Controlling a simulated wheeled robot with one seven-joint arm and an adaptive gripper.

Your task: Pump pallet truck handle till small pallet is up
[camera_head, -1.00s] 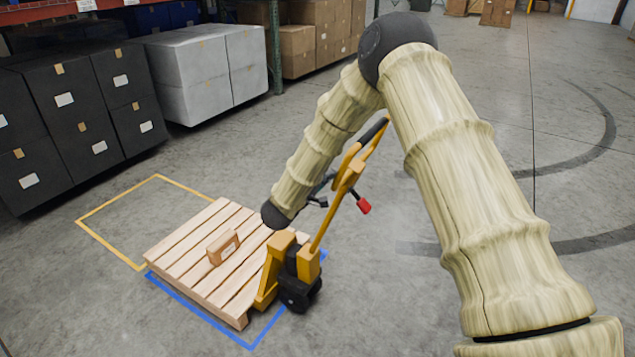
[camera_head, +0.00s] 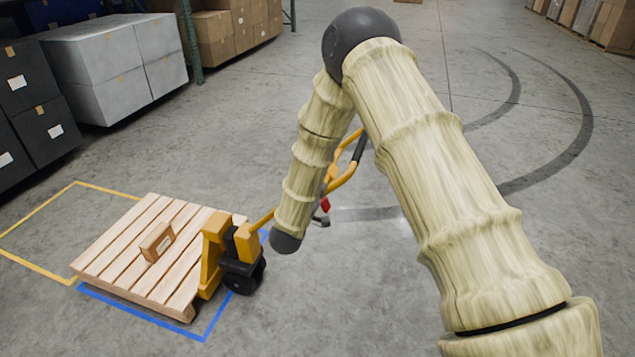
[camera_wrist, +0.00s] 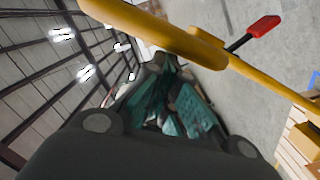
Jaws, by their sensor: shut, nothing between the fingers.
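The yellow pallet truck (camera_head: 212,255) stands at the right end of the small wooden pallet (camera_head: 118,243), its forks hidden beneath. Whether the pallet is clear of the floor cannot be told. The truck's handle (camera_head: 345,178) leans right, away from the pallet, partly hidden behind my arm; its yellow bar (camera_wrist: 160,28) crosses the top of the wrist view. A red-tipped lever (camera_wrist: 262,27) sticks out from the handle. My gripper (camera_wrist: 172,82) is shut and empty, close to the yellow bar; contact cannot be told. In the head view my arm mostly hides it.
A small brown box (camera_head: 157,242) lies on the pallet. Blue tape (camera_head: 140,314) marks the floor around the pallet, and yellow tape (camera_head: 30,218) marks an area to its left. Grey boxes (camera_head: 112,65) and dark boxes (camera_head: 40,115) stand at the left. The floor behind the handle is open.

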